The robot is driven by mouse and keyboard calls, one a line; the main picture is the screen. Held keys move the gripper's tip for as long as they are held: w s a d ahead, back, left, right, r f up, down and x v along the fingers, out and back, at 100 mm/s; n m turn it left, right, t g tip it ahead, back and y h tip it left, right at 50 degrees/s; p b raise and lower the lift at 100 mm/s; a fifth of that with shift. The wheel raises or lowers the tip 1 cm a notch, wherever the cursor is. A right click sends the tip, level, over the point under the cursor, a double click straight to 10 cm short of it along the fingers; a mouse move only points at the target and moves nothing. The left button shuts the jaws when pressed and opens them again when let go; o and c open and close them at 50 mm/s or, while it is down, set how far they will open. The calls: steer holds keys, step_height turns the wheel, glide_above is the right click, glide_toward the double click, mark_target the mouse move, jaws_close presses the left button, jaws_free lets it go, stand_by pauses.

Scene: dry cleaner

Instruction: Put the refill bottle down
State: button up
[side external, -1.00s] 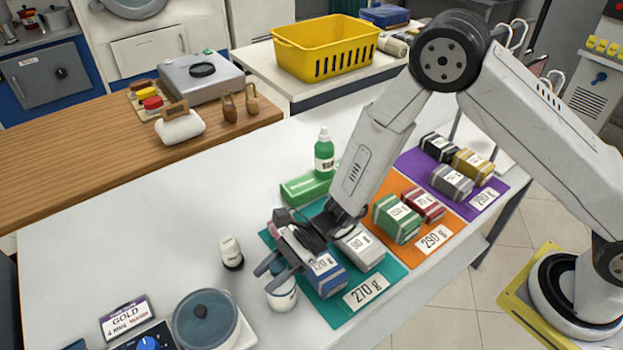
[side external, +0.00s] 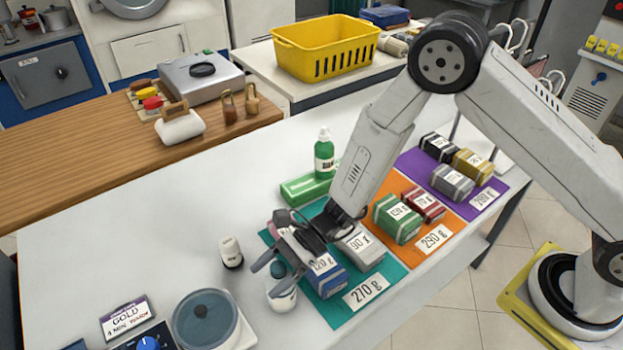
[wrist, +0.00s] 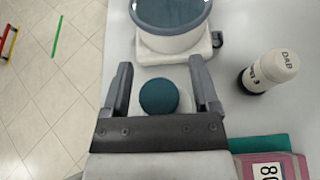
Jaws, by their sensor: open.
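The refill bottle, a small white bottle with a teal cap (side external: 281,296), stands upright on the white counter beside the teal mat. In the wrist view its round teal cap (wrist: 160,97) lies between my two fingers. My gripper (side external: 270,277) is open around the bottle, with a finger on either side; it also shows in the wrist view (wrist: 160,64). A gap shows between the cap and each finger.
A round lidded pot on a scale (side external: 204,320) is at front left. The teal mat (side external: 338,319) holds several blocks near my gripper. The counter's left middle is clear.

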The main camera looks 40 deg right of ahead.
steer(key=v, duration=1.2)
steer(key=shift+s+d, duration=0.1)
stand_by(0.4)
steer(key=s+d+r+n+t+h, duration=0.1)
steer(key=s+d+r+n+h, duration=0.1)
steer(key=d+n+h, duration=0.2)
steer(key=s+d+r+n+h, duration=0.2)
steer(key=d+n+h, duration=0.3)
steer(key=d+n, duration=0.3)
steer(key=s+d+r+n+t+h, duration=0.1)
steer(key=s+d+r+n+h, duration=0.1)
steer(key=d+n, duration=0.4)
steer(key=shift+s+d+r+t+h, duration=0.3)
steer(key=shift+s+d+h, duration=0.5)
steer(key=shift+h, duration=0.4)
